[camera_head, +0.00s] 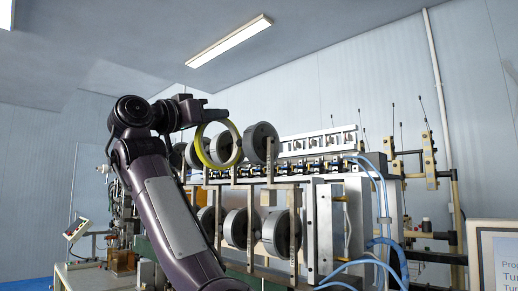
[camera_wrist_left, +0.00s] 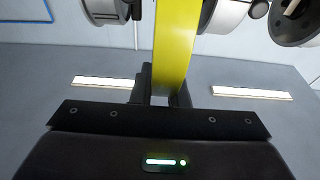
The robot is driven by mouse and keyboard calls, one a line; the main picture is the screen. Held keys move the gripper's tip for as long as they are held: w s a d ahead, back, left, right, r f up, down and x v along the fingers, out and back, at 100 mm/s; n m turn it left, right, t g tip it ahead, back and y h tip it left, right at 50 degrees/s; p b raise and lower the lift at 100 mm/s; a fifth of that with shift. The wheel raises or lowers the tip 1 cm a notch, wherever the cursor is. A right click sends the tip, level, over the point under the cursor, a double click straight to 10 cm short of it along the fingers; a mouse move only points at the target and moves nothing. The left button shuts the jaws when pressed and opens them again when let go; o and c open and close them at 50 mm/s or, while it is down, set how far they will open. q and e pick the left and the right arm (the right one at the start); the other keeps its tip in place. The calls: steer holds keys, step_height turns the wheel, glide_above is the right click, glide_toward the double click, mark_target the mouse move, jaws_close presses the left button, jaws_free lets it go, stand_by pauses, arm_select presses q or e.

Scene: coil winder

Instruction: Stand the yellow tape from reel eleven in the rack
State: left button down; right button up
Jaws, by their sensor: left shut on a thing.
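The yellow tape (camera_head: 237,149) is a ring held up in front of the upper row of reels in the head view. In the left wrist view the yellow tape (camera_wrist_left: 176,45) is a broad band running up between my fingers. My left gripper (camera_head: 209,116) is shut on its upper edge; its dark fingers also show in the left wrist view (camera_wrist_left: 164,90). A grey reel (camera_head: 221,147) shows through the ring; I cannot tell whether the tape is still around it or just in front. Reel numbers are not readable. My right gripper is not in view. I cannot pick out the rack.
A coil winder (camera_head: 328,215) with more grey reels (camera_head: 262,143) on upright brackets fills the middle. Lower reels (camera_head: 276,233) hang below the tape. Blue hoses (camera_head: 385,200) run down its right side. A framed sign (camera_head: 493,255) stands at the lower right. The space above the reels is free.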

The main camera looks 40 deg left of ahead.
arm_select(q)
steer(key=s+a+b, duration=0.1)
steer(key=s+b, duration=0.3)
steer(key=s, duration=0.8)
steer(key=shift+s+b, duration=0.3)
steer(key=shift+b, duration=0.05)
stand_by(0.4)
steer(key=shift+w, duration=0.15)
